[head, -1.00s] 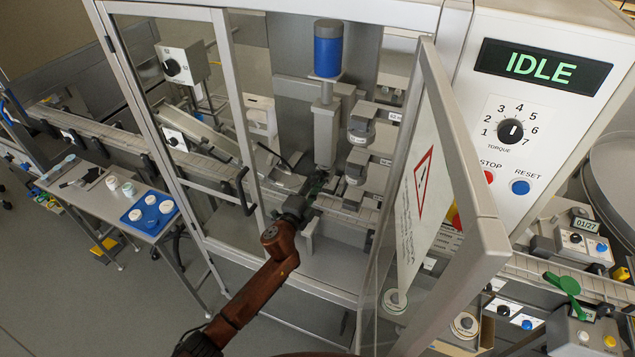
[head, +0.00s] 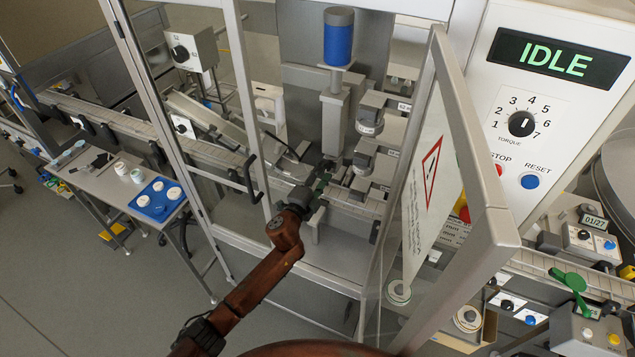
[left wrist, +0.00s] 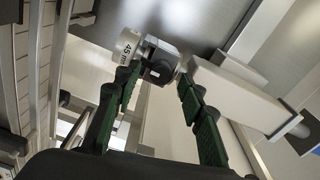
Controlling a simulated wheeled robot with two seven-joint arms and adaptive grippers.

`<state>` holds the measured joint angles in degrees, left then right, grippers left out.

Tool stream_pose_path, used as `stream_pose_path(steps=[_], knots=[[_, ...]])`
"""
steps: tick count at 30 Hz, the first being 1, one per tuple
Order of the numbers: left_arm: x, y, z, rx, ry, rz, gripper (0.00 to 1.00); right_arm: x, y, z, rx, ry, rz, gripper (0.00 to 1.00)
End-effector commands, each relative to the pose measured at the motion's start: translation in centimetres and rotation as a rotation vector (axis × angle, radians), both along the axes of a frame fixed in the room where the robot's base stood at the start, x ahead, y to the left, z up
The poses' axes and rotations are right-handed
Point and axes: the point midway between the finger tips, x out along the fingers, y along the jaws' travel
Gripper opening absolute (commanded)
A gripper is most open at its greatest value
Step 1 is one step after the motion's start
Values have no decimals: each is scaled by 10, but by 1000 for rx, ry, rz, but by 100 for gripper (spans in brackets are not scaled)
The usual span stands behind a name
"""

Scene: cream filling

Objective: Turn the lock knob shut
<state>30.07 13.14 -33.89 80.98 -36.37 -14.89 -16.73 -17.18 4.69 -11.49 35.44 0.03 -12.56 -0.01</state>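In the left wrist view a dark, round knob (left wrist: 159,71) on a grey clamp block shows just ahead of my left gripper (left wrist: 158,76). It looks like the lock knob. A white collar marked 45 mm (left wrist: 128,43) sits beside it. The two green-padded fingers are apart, one on each side of the knob; I cannot tell whether either touches it. In the head view my left gripper (head: 321,181) reaches through the open door into the machine, below the grey spindle column (head: 333,122); the knob cannot be made out there. My right gripper is not in view.
The open glass door (head: 430,170) with a red warning sign stands right of my left arm. The cabinet's frame post (head: 247,110) stands left of it. A pale square bar (left wrist: 235,97) lies close by the right finger. The control panel's display (head: 558,59) reads IDLE.

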Motion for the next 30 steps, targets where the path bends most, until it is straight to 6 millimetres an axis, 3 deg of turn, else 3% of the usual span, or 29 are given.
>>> stream_pose_path(steps=[16,21,30], knots=[[-90,43,-2,0,3,-2,37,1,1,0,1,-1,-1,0],[-101,48,-1,0,2,0,37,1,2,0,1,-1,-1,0],[-102,48,-1,1,2,-1,37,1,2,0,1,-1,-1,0]])
